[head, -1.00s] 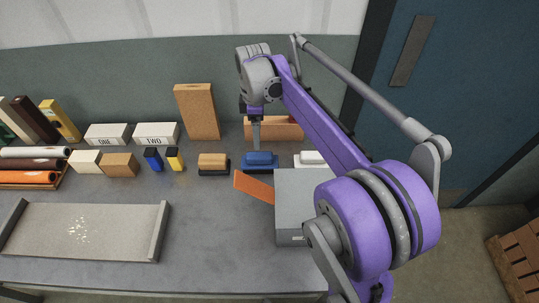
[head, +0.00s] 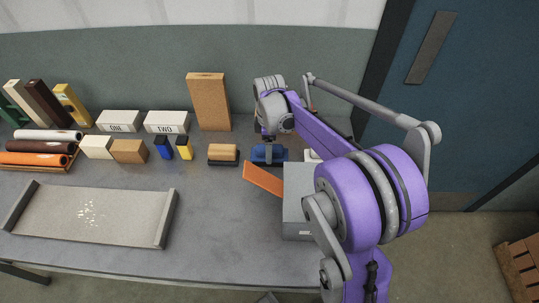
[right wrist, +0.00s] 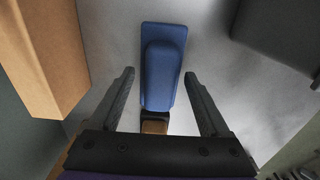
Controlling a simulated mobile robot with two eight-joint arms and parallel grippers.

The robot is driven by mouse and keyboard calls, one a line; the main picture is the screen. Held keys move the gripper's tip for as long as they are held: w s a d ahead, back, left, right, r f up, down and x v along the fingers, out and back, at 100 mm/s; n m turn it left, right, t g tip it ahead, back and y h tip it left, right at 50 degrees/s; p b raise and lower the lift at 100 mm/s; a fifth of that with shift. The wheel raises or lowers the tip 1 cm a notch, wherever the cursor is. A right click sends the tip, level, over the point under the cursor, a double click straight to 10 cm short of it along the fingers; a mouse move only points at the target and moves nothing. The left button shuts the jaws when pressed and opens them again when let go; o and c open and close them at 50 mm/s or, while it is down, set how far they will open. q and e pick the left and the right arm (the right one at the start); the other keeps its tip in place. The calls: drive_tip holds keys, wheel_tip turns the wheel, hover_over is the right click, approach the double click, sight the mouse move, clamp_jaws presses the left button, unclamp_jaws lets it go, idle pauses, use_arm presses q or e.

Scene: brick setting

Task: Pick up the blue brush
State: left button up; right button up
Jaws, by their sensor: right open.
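The blue brush (head: 262,155) lies on the table beside the grey box, partly covered by my right gripper (head: 268,139) in the head view. In the right wrist view the blue brush (right wrist: 162,70) points away between the fingers of my right gripper (right wrist: 158,76). The fingers are open, one on each side of it, with a gap to each. I cannot tell how far above the table the fingertips are. My left gripper is not in view.
A tan brush (head: 222,153) lies left of the blue one. A grey box (head: 299,205) and an orange strip (head: 263,179) are in front. A tall cardboard-coloured block (head: 209,102) stands behind. A grey tray (head: 90,215) is at the left; the table's front middle is clear.

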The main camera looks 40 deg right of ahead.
clamp_jaws()
idle(0.4)
drive_tip(key=shift+r, duration=0.15)
wheel_tip(320, 180, up, 10)
drive_tip(key=shift+f+p, duration=0.1)
drive_tip(key=shift+p, duration=0.35)
drive_tip(key=c, duration=0.8)
unclamp_jaws()
drive_tip(key=c, duration=0.5)
drive_tip(key=shift+a, duration=0.1)
clamp_jaws()
